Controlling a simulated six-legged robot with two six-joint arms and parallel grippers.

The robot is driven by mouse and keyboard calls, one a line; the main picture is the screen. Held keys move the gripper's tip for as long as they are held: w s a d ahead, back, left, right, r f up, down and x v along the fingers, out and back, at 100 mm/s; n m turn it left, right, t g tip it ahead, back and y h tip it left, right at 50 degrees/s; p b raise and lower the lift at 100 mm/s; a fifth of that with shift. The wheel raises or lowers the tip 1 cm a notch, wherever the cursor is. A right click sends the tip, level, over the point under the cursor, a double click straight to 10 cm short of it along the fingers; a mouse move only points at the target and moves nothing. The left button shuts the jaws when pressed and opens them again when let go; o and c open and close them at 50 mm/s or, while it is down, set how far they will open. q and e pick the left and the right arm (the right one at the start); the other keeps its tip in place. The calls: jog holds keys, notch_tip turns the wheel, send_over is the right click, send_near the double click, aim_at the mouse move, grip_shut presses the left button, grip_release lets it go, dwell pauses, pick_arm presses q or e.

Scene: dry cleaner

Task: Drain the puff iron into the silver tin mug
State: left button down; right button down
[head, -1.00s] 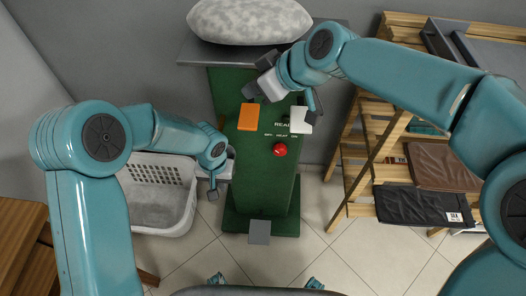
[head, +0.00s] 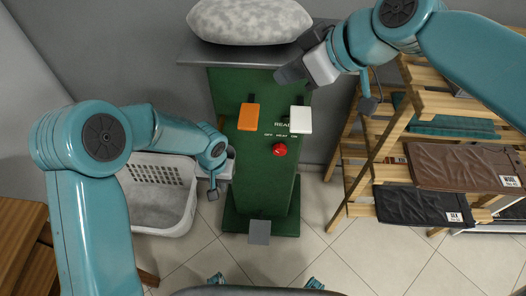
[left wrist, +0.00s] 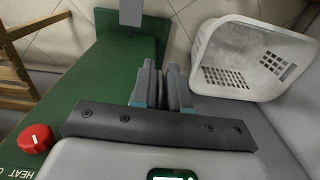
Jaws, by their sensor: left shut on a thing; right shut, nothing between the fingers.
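The puff iron is a green cabinet (head: 262,200) with a grey speckled pad (head: 248,20) on top. Its front has an orange tag-like block (head: 248,117), a white one (head: 301,119) and a red knob (head: 280,149), also in the left wrist view (left wrist: 36,138). My left gripper (head: 230,163) is low at the cabinet's left side. In the left wrist view its fingers (left wrist: 161,82) are close together; what they hold cannot be made out. My right gripper (head: 284,74) is shut and empty at the cabinet's upper right, near the shelf edge. I cannot see the silver tin mug.
A white laundry basket (head: 183,222) stands left of the cabinet, also in the left wrist view (left wrist: 245,58). A grey pedal (head: 259,232) sticks out at the cabinet's foot. A wooden rack (head: 349,190) with folded garments is on the right. Tiled floor in front is clear.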

dwell(0.3)
pick_arm(q)
jog(key=s+f+b, duration=0.1)
jog(key=s+b, duration=0.5)
jog(key=s, duration=0.4)
jog(key=shift+a+b, duration=0.15)
jog(key=shift+b, duration=0.2)
dwell(0.4)
dwell(0.5)
